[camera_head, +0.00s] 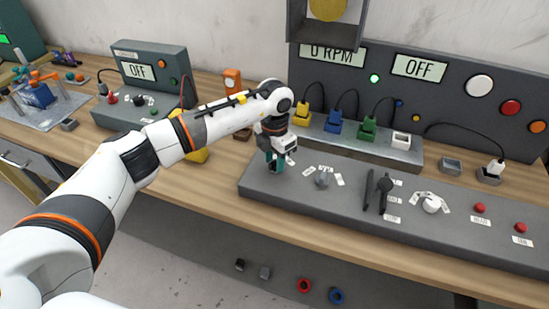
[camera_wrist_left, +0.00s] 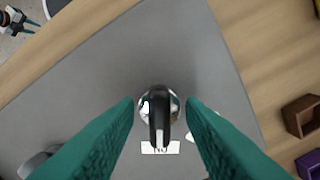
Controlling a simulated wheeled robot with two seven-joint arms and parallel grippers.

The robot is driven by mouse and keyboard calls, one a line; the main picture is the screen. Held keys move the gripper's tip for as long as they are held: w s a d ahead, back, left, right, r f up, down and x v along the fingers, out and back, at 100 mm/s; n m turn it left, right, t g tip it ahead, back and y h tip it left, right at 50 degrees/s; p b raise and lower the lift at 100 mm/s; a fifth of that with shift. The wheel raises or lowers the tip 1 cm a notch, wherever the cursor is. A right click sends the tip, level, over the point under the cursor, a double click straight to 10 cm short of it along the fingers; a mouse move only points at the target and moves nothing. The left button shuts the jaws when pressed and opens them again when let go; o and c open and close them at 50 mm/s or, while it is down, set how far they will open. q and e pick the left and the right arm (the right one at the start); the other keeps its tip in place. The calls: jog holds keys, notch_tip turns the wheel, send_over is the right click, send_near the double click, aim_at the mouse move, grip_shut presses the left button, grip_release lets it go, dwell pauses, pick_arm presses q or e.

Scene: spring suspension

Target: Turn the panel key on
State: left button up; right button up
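The panel key has a black upright head (camera_wrist_left: 159,112) in a round metal lock (camera_wrist_left: 174,101) on the grey control panel (camera_head: 255,187). A white label (camera_wrist_left: 160,147) lies beside the lock; it seems to read ON, upside down in the left wrist view. My left gripper (camera_head: 275,166) points down over the panel's left end. Its teal fingers (camera_wrist_left: 160,108) stand on either side of the key head with a gap on both sides. The gripper hides the key in the head view. Teal tips at a corner of the wrist view look like my right gripper (camera_wrist_left: 18,20); its opening is unclear.
Right of my left gripper are a grey knob (camera_head: 322,179), black levers (camera_head: 384,187), a white knob (camera_head: 432,204) and red buttons (camera_head: 479,208). Behind, a dark board shows 0 RPM (camera_head: 333,54) and OFF (camera_head: 419,67). Coloured connectors (camera_head: 335,122) line a shelf.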

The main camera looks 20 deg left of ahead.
aim_at(275, 161)
pick_arm(q)
notch_tip(275, 161, up, 12)
jog(key=b, duration=0.3)
dwell(0.3)
